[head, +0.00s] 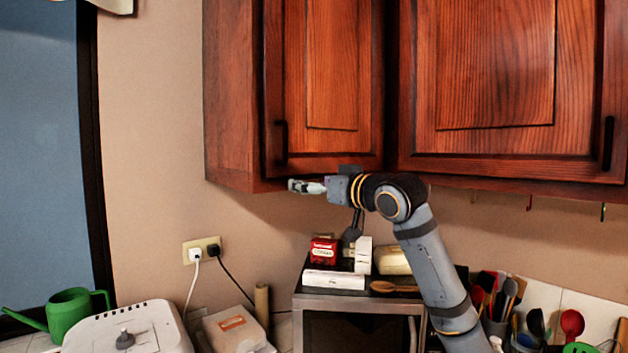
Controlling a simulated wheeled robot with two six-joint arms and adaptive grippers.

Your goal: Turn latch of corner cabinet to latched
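The wooden wall cabinet on the left (330,65) has its door closed, with a dark vertical handle (282,142) near the door's lower left corner. I cannot make out a separate latch on it. My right gripper (293,186) points left, just below the cabinet's bottom edge and below the handle, apart from the handle. It is seen from the side, so its finger opening is unclear; nothing shows held in it. My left gripper is not in view.
A second wall cabinet (495,65) adjoins on the right. Below stands an oven-like appliance (360,302) with a red box (323,250) and other items on top. Utensils stand at lower right, and a green watering can (70,312) at lower left. The wall left of the cabinet is clear.

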